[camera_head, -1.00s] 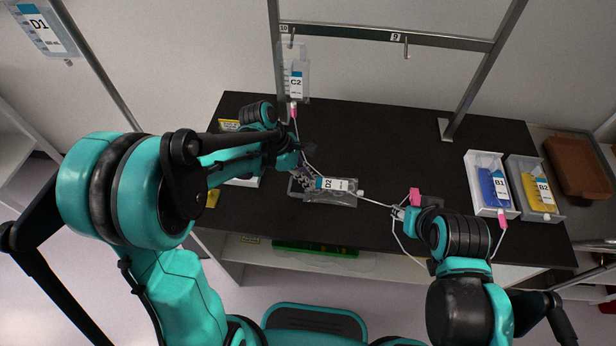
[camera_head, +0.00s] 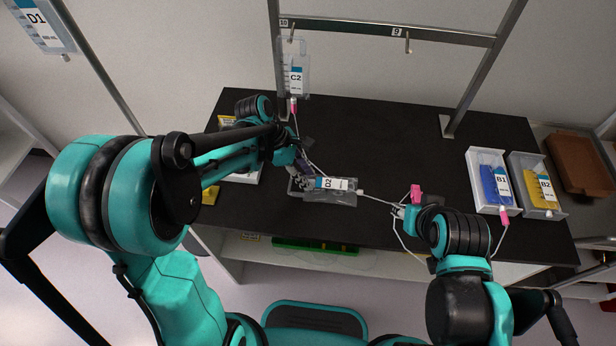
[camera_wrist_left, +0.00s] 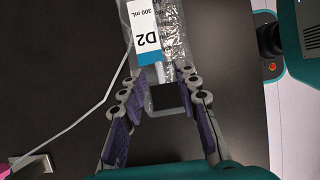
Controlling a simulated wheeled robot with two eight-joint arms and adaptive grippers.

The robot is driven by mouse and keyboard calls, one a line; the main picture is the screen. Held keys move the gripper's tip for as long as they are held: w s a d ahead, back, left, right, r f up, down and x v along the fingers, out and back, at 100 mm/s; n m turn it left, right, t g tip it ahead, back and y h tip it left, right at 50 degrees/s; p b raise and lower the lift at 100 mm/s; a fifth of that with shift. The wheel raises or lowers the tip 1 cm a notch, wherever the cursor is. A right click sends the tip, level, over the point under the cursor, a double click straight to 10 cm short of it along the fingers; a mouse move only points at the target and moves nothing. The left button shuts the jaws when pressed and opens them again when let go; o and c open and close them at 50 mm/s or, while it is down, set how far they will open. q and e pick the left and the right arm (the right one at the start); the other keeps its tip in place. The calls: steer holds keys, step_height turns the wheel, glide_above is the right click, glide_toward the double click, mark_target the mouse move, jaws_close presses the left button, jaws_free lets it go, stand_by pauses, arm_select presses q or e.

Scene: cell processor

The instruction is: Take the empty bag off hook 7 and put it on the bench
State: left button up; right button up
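The clear bag labelled D2 (camera_head: 340,197) lies on the dark bench (camera_head: 375,150), its tube running right toward my right gripper. It looks flat and empty. My left gripper (camera_head: 298,180) is at the bag's left end. In the left wrist view my left gripper (camera_wrist_left: 160,90) is open, its purple-padded fingers apart on either side of the end of bag D2 (camera_wrist_left: 165,50). My right gripper (camera_head: 400,212) is at the white tube beside a pink clamp (camera_head: 415,193); whether its fingers are closed on the tube is too small to tell. Hook 7 is not identifiable.
Bag C2 (camera_head: 295,75) hangs at hook 10; hook 9 (camera_head: 407,45) is empty. Bag D1 (camera_head: 42,25) hangs at upper left. Trays with bags B1 (camera_head: 492,182) and B2 (camera_head: 538,188) stand at the right. The bench middle behind D2 is clear.

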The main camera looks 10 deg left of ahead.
arm_select(q)
steer(key=v, duration=1)
steer(key=shift+a+r, duration=0.15)
steer(key=shift+r, duration=0.05)
steer(key=s+a+f+m+t+y, duration=0.1)
steer(key=s+a+m+t+y, duration=0.1)
steer(key=s+m, duration=0.4)
steer(key=s+a+f+m+t+y+b, duration=0.1)
steer(key=s+a+m+t+y, duration=0.2)
steer(key=m, duration=0.9)
steer(key=s+a+t, duration=0.1)
steer(key=s+t, duration=0.1)
steer(key=s, duration=0.1)
